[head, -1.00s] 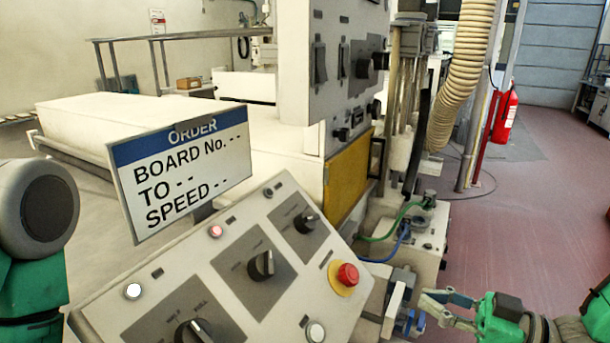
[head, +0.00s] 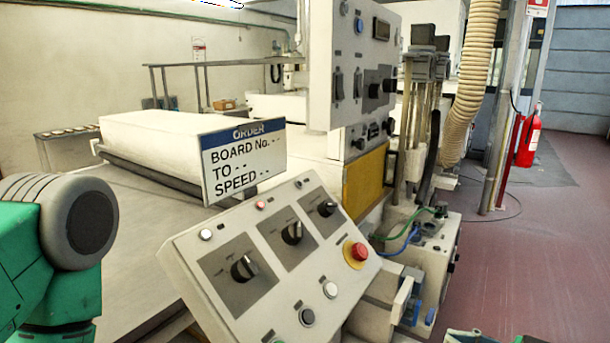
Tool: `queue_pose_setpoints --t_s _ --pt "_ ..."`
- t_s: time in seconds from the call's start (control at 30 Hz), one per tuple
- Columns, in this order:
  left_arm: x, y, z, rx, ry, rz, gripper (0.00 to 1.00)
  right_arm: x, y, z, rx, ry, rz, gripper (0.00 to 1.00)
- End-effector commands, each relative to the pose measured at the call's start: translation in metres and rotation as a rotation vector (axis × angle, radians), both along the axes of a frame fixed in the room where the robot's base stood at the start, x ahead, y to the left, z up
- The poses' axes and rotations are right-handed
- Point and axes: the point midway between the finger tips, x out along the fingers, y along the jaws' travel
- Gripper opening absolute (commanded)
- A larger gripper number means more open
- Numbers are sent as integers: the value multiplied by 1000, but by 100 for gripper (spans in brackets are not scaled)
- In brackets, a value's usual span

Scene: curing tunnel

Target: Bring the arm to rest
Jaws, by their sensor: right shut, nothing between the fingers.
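My right gripper (head: 463,336) shows only in part at the bottom edge of the head view, right of the control panel. It is shut and empty, and apart from the panel; most of it and its arm are cut off by the frame. My left arm (head: 50,250) comes in at the left edge, but its gripper is out of view. The sloped control panel (head: 325,265) has several dark knobs, round buttons and a red stop button (head: 357,253) on a yellow base.
An order sign (head: 243,163) stands behind the panel. A grey machine cabinet (head: 352,70) with switches rises beyond it. A ribbed hose (head: 470,85) and a grey post stand at the right. A fire extinguisher (head: 528,140) is farther back. The reddish floor (head: 530,240) at right is clear.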

Motion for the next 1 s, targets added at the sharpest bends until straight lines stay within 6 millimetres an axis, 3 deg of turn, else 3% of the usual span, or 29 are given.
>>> queue_pose_setpoints --t_s 0.27,0.47,0.57,0.73,0.9,1.0 --pt "1 0 -6 0 -2 0 40 -6 10 -58 -91 231 -83 0" --pt "0 0 -12 0 0 0 40 -26 12 -122 -203 479 -179 0" --pt "0 0 -16 0 0 0 40 -49 9 -166 -292 648 -251 0" --pt "0 0 -25 0 0 0 40 -124 -10 -243 -508 994 -435 0" --pt "0 0 -30 0 0 0 40 -189 -34 -275 -676 1209 -602 0" --pt "0 0 -31 0 -1 0 40 -210 -43 -281 -727 1270 -663 0"
